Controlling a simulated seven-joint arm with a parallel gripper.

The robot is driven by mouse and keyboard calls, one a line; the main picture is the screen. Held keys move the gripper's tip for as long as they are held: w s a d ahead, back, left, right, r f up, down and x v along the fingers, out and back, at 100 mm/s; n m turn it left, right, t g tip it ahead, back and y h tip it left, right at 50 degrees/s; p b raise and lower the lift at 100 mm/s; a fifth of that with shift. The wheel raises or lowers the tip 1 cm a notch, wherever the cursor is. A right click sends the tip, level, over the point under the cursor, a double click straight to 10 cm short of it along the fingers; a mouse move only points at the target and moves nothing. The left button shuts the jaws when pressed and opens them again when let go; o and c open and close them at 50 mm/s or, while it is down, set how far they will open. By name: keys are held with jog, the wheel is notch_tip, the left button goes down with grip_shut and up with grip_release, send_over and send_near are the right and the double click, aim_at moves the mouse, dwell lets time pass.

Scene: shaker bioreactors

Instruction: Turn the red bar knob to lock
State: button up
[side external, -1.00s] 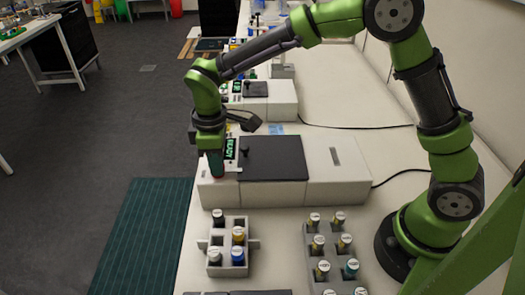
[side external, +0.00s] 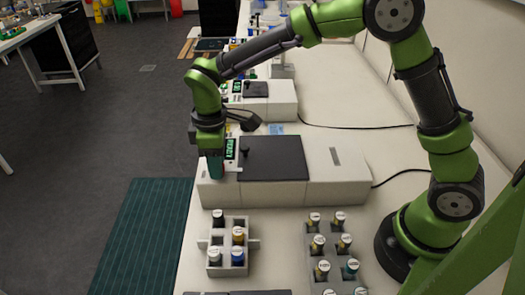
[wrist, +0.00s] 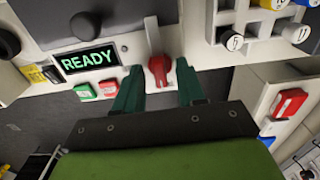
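The red bar knob (wrist: 160,70) shows in the wrist view on the pale front of the bioreactor, right of the lit green READY display (wrist: 88,62). A pale grey bar (wrist: 152,36) sits directly beyond it. My gripper (wrist: 158,78) is open, with its green fingers apart on the left and right of the knob. Gaps show between the fingers and the knob, and I cannot tell any contact. In the side external view my gripper (side external: 216,168) points down at the left front end of the bioreactor (side external: 335,172), and its fingers hide the knob.
Green (wrist: 84,92) and red (wrist: 109,88) buttons sit under the display, close to the left finger. A vial rack (side external: 215,255) stands in front of the machine, with a larger rack (side external: 312,268) to its right. The dark lid (side external: 273,158) is closed.

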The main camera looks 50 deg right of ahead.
notch_tip(320, 180, up, 17)
dwell(0.4)
jog(key=s+d+f+m+t+y, duration=0.2)
jog(key=s+d+m+t, duration=0.5)
jog(key=s+d+m, duration=0.6)
jog(key=s+d, duration=0.2)
jog(key=s, duration=0.3)
jog(key=shift+s+f, duration=0.2)
jog(key=shift+f, duration=0.2)
